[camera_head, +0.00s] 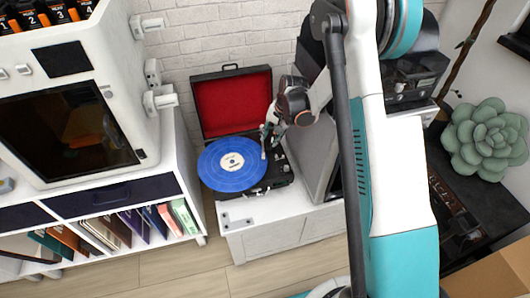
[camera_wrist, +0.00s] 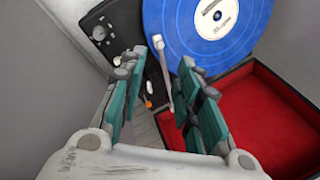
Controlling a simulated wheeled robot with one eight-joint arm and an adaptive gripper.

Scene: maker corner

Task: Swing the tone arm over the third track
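The record player (camera_head: 279,172) stands open on a white cabinet. Its blue record (camera_head: 228,165) also fills the top of the wrist view (camera_wrist: 180,28). The slim, pale tone arm (camera_head: 263,148) is at the record's right edge; in the wrist view the tone arm (camera_wrist: 165,75) runs beside the record's rim. I cannot tell whether its tip touches the disc. My gripper (camera_head: 268,134) is above the player's right side. In the wrist view my gripper (camera_wrist: 161,62) is open, with one finger on each side of the tone arm and visible gaps.
The red-lined lid (camera_head: 234,104) stands up behind the record. A grey box-like object (camera_head: 316,155) stands close on the right of the player. A shelf with books (camera_head: 120,225) and a large white machine (camera_head: 70,110) are at left. The cabinet front (camera_head: 285,232) is clear.

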